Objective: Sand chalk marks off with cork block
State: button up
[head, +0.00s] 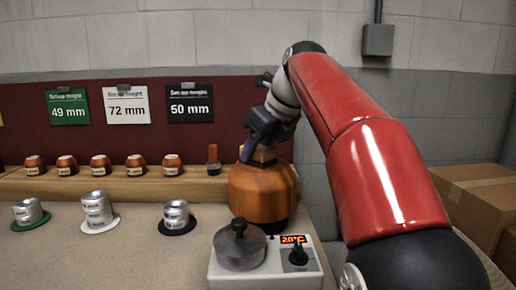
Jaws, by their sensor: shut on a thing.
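My gripper (246,152) is at the end of the red arm, above the large wooden hat block (262,197). It points down and is shut on a tan block, which looks like the cork block (264,155). The cork block is at the top of the hat block and seems to touch it. My gripper hides part of the cork block. I cannot make out any chalk marks on the hat block from this view.
A hot plate (265,272) with a round lidded pot (240,250) stands in front of the hat block. Metal cylinders on coloured discs, such as the one on green (28,212), stand at left. Small wooden blocks (101,164) line the shelf behind. Cardboard boxes (478,200) are at right.

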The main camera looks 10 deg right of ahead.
aim_at(251, 168)
jog(key=shift+w+d, duration=0.25)
jog(key=shift+w, duration=0.9)
jog(key=shift+w+d, duration=0.2)
jog(key=shift+w, duration=0.9)
jog(key=shift+f, duration=0.15)
jog(key=shift+s, duration=0.15)
jog(key=shift+s+a, duration=0.15)
jog(key=shift+s, duration=0.3)
jog(key=shift+s+a+r+b, duration=0.15)
jog(key=shift+s+b, duration=0.2)
jog(key=shift+s, duration=0.45)
jog(key=shift+s+a+b, duration=0.15)
jog(key=shift+s+b, duration=0.2)
jog(key=shift+s, duration=0.5)
jog(key=shift+s+a+r+b, duration=0.15)
jog(key=shift+s+b, duration=0.2)
jog(key=shift+s, duration=0.45)
jog(key=shift+s+a+f+b, duration=0.15)
jog(key=shift+s+b, duration=0.15)
jog(key=shift+s, duration=0.4)
jog(key=shift+s+a+f+b, duration=0.15)
jog(key=shift+s+b, duration=0.15)
jog(key=shift+s, duration=0.4)
